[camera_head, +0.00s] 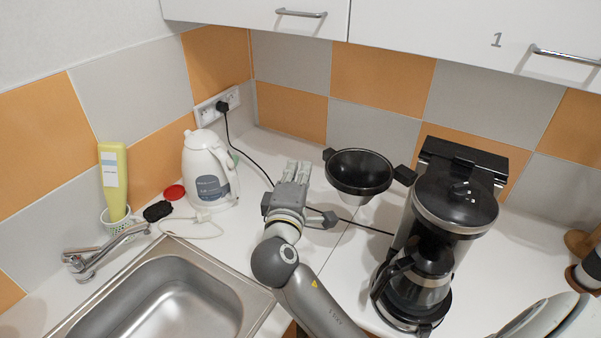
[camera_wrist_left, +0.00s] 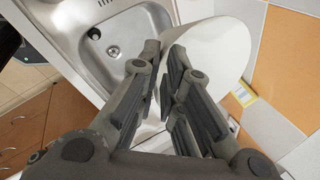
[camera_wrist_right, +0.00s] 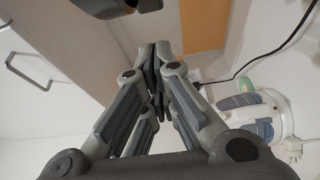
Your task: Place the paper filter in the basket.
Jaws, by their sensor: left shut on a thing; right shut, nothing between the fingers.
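The basket (camera_head: 360,172) is a black funnel-shaped holder with its opening up, beside the coffee maker (camera_head: 455,200). Its inside is dark and looks empty. My right gripper (camera_head: 293,172) is shut and empty, left of the basket and apart from it. In the right wrist view its fingers (camera_wrist_right: 158,52) meet, with a dark part (camera_wrist_right: 105,6) at the top edge. My left gripper (camera_wrist_left: 168,65) shows only in the left wrist view, shut on a large, pale, rounded sheet that looks like the paper filter (camera_wrist_left: 222,52). The filter is out of the head view.
The sink (camera_head: 175,300) with its tap (camera_head: 100,255) is at the lower left. A white kettle (camera_head: 207,168) and a yellow bottle (camera_head: 113,180) stand near the left wall. A glass carafe (camera_head: 418,280) sits in the coffee maker. Cabinets (camera_head: 450,45) hang above.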

